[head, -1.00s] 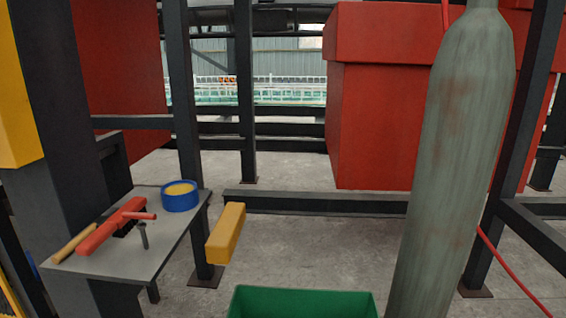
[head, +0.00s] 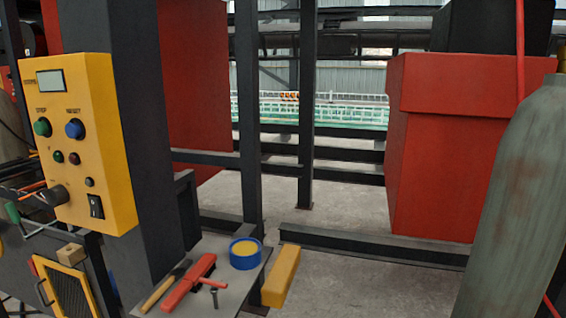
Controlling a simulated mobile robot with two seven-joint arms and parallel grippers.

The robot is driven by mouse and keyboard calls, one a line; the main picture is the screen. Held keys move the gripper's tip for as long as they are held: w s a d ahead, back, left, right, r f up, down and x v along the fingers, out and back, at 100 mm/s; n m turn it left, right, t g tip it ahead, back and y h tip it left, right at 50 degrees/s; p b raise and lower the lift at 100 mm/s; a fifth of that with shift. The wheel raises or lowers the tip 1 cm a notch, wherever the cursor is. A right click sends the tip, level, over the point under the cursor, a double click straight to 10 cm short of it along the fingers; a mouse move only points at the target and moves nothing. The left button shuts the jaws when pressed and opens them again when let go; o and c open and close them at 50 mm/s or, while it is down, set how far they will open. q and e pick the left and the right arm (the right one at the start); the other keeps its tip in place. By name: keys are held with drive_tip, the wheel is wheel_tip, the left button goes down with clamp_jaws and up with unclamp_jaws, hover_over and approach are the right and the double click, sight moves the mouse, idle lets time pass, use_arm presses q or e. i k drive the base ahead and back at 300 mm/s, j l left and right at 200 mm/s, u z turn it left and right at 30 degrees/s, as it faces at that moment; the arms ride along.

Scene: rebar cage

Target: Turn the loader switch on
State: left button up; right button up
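A yellow control box (head: 112,150) is mounted on a dark post at the left of the head view. Its front has a small display (head: 50,80), a green button (head: 42,127), a blue button (head: 74,128), smaller dark green and red buttons, and a black knob (head: 56,195). A black rocker switch (head: 96,206) sits at the panel's lower right. Its position is too small to tell, and I cannot read whether it is labelled as the loader switch. Neither of my grippers is in view.
Below the box, a grey shelf (head: 228,300) holds a red tool (head: 190,282), a wooden-handled tool, a bolt and a blue tape roll (head: 245,254). A yellow block (head: 281,277) is beside it. A grey-green cylinder (head: 515,215) stands at right. Concrete floor (head: 350,205) shows in the middle.

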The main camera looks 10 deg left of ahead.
sight(58, 196)
drive_tip(key=k+j+u, duration=0.1)
drive_tip(key=u, duration=1.25)
